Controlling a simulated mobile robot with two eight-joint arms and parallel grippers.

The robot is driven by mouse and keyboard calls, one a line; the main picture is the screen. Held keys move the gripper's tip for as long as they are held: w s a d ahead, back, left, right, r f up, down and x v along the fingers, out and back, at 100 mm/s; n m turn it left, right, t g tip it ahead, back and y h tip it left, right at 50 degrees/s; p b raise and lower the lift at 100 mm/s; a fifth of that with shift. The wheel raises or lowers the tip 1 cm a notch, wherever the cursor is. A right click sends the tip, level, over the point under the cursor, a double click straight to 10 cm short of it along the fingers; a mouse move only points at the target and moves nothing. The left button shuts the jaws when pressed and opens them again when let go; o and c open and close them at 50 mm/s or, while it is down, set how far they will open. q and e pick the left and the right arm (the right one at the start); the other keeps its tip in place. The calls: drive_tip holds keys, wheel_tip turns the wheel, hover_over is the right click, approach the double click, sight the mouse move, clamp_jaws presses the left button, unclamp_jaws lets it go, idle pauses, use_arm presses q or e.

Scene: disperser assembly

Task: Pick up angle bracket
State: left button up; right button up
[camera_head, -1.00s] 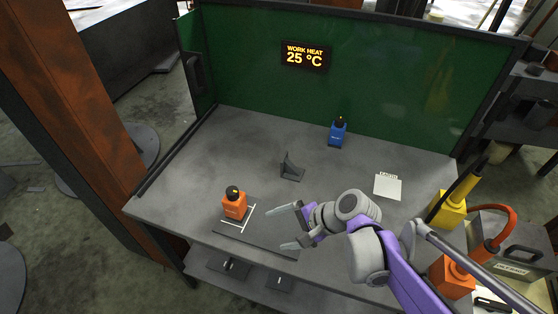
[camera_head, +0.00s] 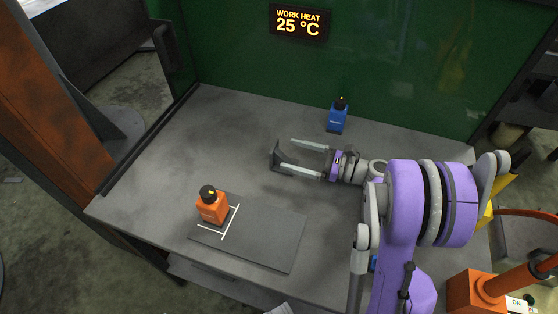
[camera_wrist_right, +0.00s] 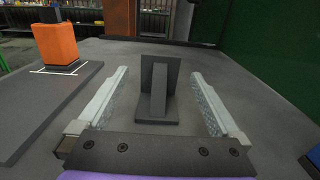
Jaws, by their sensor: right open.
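The dark grey angle bracket (camera_head: 275,157) stands on the table near its middle. It has an upright plate, a flat foot and a rib between them. My right gripper (camera_head: 287,156) is open, low over the table, with its fingers pointing left at the bracket. In the right wrist view the bracket (camera_wrist_right: 157,90) stands between the two fingers (camera_wrist_right: 160,95), with a gap on both sides. Neither finger appears to touch it. My left gripper is not in view.
An orange bottle-like unit (camera_head: 212,206) stands by white marks on a dark flat plate (camera_head: 262,238) at the front. A blue unit (camera_head: 337,116) stands at the back, near the green wall (camera_head: 225,60). The table's left part is clear.

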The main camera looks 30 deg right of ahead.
wheel_tip(320, 180, down, 2)
drive_tip(key=shift+f, duration=0.15)
drive_tip(key=shift+w+a+r, duration=0.35)
drive_tip(key=shift+w+a, duration=0.4)
drive_tip(key=shift+w, duration=0.1)
drive_tip(key=shift+x, duration=2.7)
drive_tip(key=shift+d, duration=0.1)
drive_tip(key=shift+c, duration=0.3)
clamp_jaws()
